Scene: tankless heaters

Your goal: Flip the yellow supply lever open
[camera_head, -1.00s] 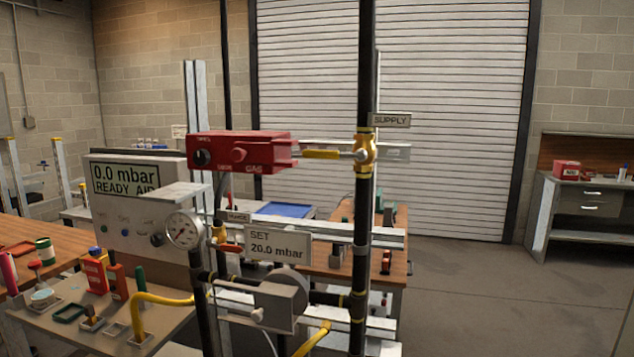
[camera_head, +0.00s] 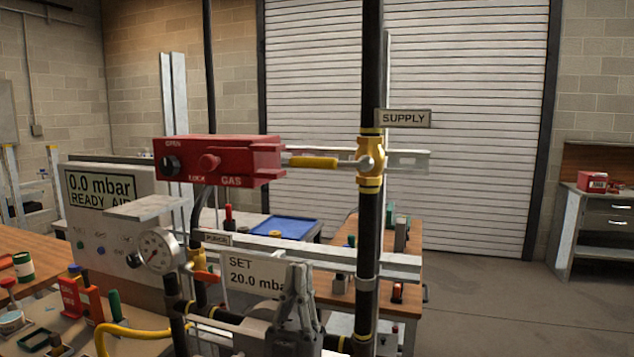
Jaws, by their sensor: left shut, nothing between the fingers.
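The yellow supply lever (camera_head: 313,162) lies level, pointing left from the brass valve (camera_head: 371,164) on the black vertical pipe. A SUPPLY tag (camera_head: 403,118) hangs beside the pipe above the valve. The lever's left end is close to the red GAS box (camera_head: 218,161); I cannot tell whether they touch. My left gripper (camera_head: 298,272) is at the bottom centre, fingers pointing up, shut and empty. It is well below the lever, in front of the SET 20.0 mbar plate, and covers part of it. My right gripper is not in view.
A round gauge (camera_head: 158,250) and a display panel (camera_head: 101,190) reading 0.0 mbar stand at the left. A second black pipe and a metal rail (camera_head: 330,255) cross below the lever. A yellow hose (camera_head: 135,335) curves at the lower left. Open floor lies at the right.

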